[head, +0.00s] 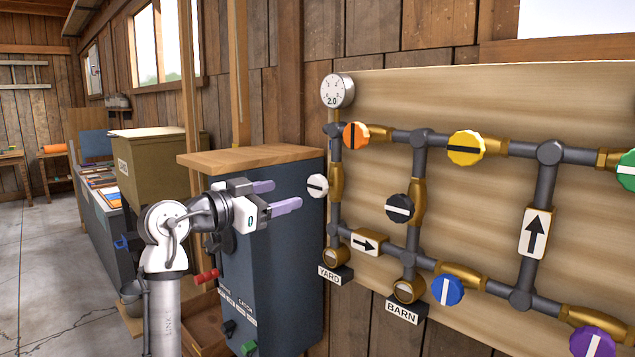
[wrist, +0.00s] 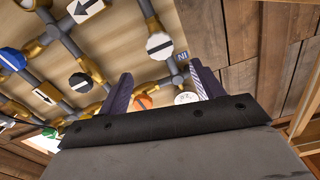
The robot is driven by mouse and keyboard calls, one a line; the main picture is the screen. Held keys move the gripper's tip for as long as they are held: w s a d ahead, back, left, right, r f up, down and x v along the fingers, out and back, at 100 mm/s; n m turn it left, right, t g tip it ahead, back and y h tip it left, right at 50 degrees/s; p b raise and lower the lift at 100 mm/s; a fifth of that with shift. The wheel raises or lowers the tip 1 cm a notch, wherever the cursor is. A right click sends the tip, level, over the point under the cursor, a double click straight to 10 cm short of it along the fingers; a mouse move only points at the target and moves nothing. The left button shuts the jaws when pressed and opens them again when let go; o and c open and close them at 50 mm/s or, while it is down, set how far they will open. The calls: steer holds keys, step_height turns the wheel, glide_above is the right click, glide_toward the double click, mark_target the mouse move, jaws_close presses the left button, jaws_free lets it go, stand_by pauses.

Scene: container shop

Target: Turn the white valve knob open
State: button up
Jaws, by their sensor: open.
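The white valve knob (head: 317,186) is a round handle with a dark bar across its face. It sits on the vertical yellow-brass valve at the left end of the pipe board, below the gauge. The bar looks roughly crosswise to the vertical pipe in the head view. My gripper (head: 284,195) is just left of the knob, its two purple fingers apart and empty, pointing towards the board. In the wrist view the white knob (wrist: 160,45) shows beyond the gap between the fingers (wrist: 163,88). I see no contact with it.
A gauge (head: 337,91) and an orange knob (head: 356,136) are above the white knob. A black knob (head: 400,208) and a yellow knob (head: 466,148) are to its right. A dark cabinet (head: 290,270) with a wooden top stands behind my gripper. Open floor (head: 60,270) lies at left.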

mark_target(315, 185)
steer(key=p+x, duration=0.3)
steer(key=x, duration=0.7)
steer(key=shift+r, duration=0.1)
steer(key=shift+p+x, duration=0.3)
steer(key=shift+x, duration=0.45)
steer(key=shift+c, duration=0.3)
steer(key=c, duration=0.9)
